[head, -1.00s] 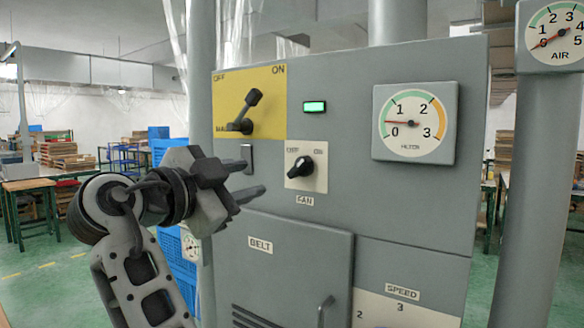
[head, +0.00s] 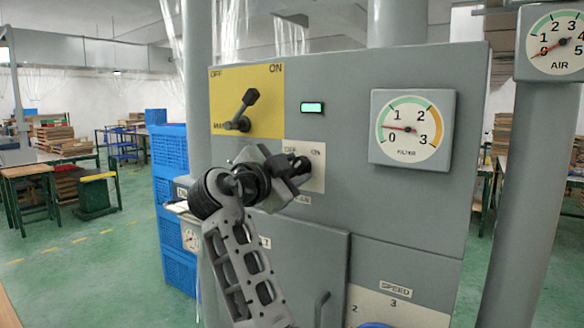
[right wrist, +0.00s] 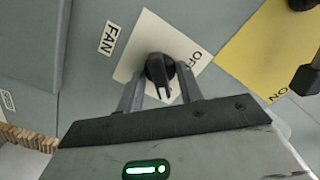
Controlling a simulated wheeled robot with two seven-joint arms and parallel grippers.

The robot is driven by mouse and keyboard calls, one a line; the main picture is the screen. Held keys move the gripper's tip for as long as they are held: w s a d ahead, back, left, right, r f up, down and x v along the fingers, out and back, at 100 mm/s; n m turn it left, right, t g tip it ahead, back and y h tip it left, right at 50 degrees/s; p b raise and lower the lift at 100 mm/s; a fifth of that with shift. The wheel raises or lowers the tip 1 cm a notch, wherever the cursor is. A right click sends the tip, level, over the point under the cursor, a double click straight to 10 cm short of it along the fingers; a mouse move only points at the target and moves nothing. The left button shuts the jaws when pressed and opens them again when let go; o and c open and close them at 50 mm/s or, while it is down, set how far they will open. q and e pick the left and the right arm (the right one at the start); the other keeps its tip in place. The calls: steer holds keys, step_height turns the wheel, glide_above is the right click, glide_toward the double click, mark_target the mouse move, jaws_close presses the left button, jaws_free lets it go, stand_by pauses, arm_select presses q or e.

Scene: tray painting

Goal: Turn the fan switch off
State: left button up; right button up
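The fan switch is a black knob (right wrist: 160,70) with a white mark, on a white plate (right wrist: 146,36) labelled FAN. In the right wrist view its white mark points down toward my gripper's palm. My right gripper (right wrist: 160,90) is open, with one finger on each side of the knob; whether they touch it I cannot tell. In the head view my right gripper (head: 297,172) is at the plate (head: 318,182) and covers much of the knob. "ON" shows at the plate's upper right and "OFF" is partly hidden. My left gripper is out of view.
A black lever (head: 240,112) on a yellow plate (head: 268,120) sits up and left of the fan switch. A lit green indicator (head: 312,107) and the filter gauge (head: 412,128) are on the same grey cabinet. A door handle (head: 321,305) projects below. Blue crates (head: 171,150) stand left.

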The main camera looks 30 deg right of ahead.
jaws_close()
